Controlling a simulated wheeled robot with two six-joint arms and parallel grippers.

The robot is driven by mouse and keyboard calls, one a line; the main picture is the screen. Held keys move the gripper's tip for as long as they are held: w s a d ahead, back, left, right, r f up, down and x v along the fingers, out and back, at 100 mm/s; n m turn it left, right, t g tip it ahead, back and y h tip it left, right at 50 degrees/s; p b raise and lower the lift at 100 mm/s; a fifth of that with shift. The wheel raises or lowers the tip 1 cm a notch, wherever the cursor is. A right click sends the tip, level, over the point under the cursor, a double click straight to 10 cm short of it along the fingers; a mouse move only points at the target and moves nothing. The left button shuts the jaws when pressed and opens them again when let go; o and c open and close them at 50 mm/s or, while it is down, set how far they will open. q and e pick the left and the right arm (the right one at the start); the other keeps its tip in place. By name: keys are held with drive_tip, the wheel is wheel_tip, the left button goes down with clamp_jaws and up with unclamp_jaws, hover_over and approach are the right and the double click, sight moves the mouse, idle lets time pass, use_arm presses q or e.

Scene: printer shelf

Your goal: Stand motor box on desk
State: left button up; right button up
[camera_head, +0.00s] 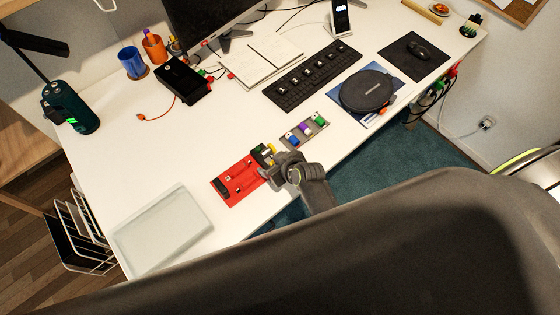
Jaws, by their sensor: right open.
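A red board (232,184) with small dark parts on it lies flat on the white desk (165,150) near its front edge. A small dark block with a yellow end (263,154) is at the board's upper right corner; it is too small to tell whether this is the motor box. My right gripper (270,172) is open at the board's right end, just below that block, and partly hides that end. I cannot tell whether it touches either. A black box (183,80) lies farther back, beside the notebook. My left gripper is not in view.
A grey tray with coloured pieces (304,131) lies right of the gripper. A pale translucent tray (163,229) lies at the front left. A keyboard (312,76) and round black case (367,91) are farther right.

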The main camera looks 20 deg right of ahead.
drive_tip(key=v, duration=1.2)
drive_tip(key=shift+f, duration=0.1)
drive_tip(key=s+d+r+m+g+h, duration=0.2)
drive_tip(key=s+d+r, duration=0.1)
drive_tip(key=s+d, duration=0.45)
drive_tip(key=s+d+r+m+g+h, duration=0.3)
drive_tip(key=s+d, duration=0.4)
drive_tip(key=s, duration=0.1)
wheel_tip(320, 180, down, 29)
drive_tip(key=d+g+b, duration=0.1)
drive_tip(key=b, duration=0.2)
drive_tip(key=s+a+f+g+y+b, duration=0.1)
drive_tip(key=s+f+b, duration=0.1)
drive_tip(key=s+f, duration=1.3)
drive_tip(key=shift+a+f, duration=0.15)
drive_tip(key=shift+f, duration=0.55)
